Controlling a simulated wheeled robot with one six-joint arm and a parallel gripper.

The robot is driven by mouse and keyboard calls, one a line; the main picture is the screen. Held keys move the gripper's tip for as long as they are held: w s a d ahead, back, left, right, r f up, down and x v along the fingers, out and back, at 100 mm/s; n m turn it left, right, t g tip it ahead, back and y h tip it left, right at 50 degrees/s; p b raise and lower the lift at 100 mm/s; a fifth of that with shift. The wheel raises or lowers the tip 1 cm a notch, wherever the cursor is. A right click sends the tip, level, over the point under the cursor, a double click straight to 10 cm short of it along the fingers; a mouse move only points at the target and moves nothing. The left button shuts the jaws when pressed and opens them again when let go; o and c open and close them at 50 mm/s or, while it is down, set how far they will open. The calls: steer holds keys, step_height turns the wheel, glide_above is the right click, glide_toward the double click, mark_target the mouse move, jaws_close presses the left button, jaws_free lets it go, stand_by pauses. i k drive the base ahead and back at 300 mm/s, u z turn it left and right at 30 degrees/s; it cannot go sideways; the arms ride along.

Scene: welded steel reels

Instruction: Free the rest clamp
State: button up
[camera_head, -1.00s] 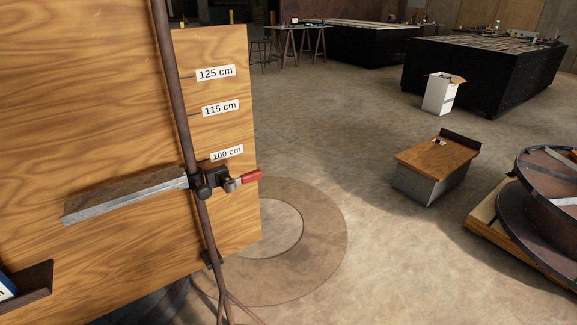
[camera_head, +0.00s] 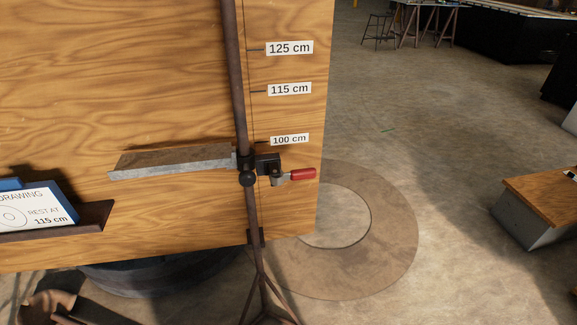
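The rest clamp (camera_head: 268,166) is a black block around a rusty upright post (camera_head: 233,70). Its red-handled lever (camera_head: 299,174) sticks out to the right, roughly level. The rest (camera_head: 175,160), a steel angle arm, reaches left from the clamp. The clamp sits just below the 100 cm label (camera_head: 289,140) on the wooden board (camera_head: 120,75). A drawing card (camera_head: 38,212) at lower left reads "REST AT 115 cm". The 115 cm label (camera_head: 289,89) is higher on the board. My gripper is not in view.
The post stands on a tripod foot (camera_head: 265,305). A flat ring (camera_head: 390,240) lies on the floor behind it. A wood-topped box (camera_head: 545,205) stands at right. Open concrete floor lies between. A ledge (camera_head: 60,225) holds the card.

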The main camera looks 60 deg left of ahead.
mark_target(309, 172)
steer(key=u, duration=0.8)
steer(key=i, duration=0.8)
steer(key=u, duration=0.9)
